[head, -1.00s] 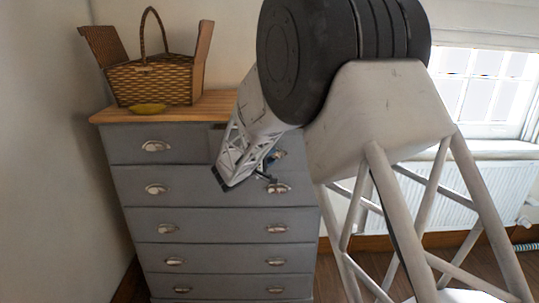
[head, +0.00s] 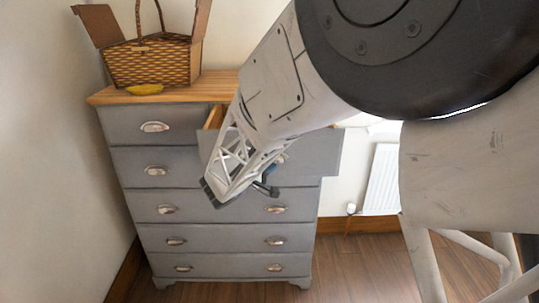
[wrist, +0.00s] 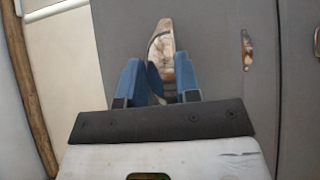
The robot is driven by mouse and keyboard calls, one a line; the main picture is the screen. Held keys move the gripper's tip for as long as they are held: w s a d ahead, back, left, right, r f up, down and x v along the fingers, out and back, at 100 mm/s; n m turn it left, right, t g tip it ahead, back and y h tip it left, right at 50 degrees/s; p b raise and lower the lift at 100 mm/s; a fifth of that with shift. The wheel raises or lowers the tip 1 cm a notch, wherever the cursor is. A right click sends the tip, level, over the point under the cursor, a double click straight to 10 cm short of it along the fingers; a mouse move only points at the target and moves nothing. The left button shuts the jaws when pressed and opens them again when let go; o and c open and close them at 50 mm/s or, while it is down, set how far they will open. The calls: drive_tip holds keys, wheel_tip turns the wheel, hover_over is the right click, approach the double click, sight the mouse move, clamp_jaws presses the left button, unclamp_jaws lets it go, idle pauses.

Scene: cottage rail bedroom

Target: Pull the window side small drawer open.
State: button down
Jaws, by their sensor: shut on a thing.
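The window side small drawer (head: 318,156) is the top right drawer of a grey chest in the head view. It stands partly out, with its wooden side (head: 214,116) showing above the front. Its cup handle (wrist: 160,48) is between the blue fingers of my gripper (wrist: 160,82) in the wrist view. My gripper is shut on this handle. In the head view my arm hides much of the drawer front and most of the handle.
The other small drawer (head: 152,127) and the wide drawers below (head: 215,208) are shut. A wicker basket (head: 150,65) and a yellow object (head: 145,89) stand on the wooden top. A wall is close on the left; a radiator (head: 383,180) is at right.

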drive_tip(key=shift+s+f, duration=0.7)
drive_tip(key=shift+s, duration=0.1)
drive_tip(key=c, duration=1)
unclamp_jaws()
drive_tip(key=shift+o, duration=0.2)
drive_tip(key=shift+w+r, duration=0.15)
drive_tip(key=shift+r, duration=0.15)
drive_tip(key=shift+r, duration=0.1)
drive_tip(key=shift+a, duration=0.1)
drive_tip(key=v, duration=0.7)
drive_tip(key=shift+s+a, duration=0.2)
drive_tip(key=shift+s, duration=0.15)
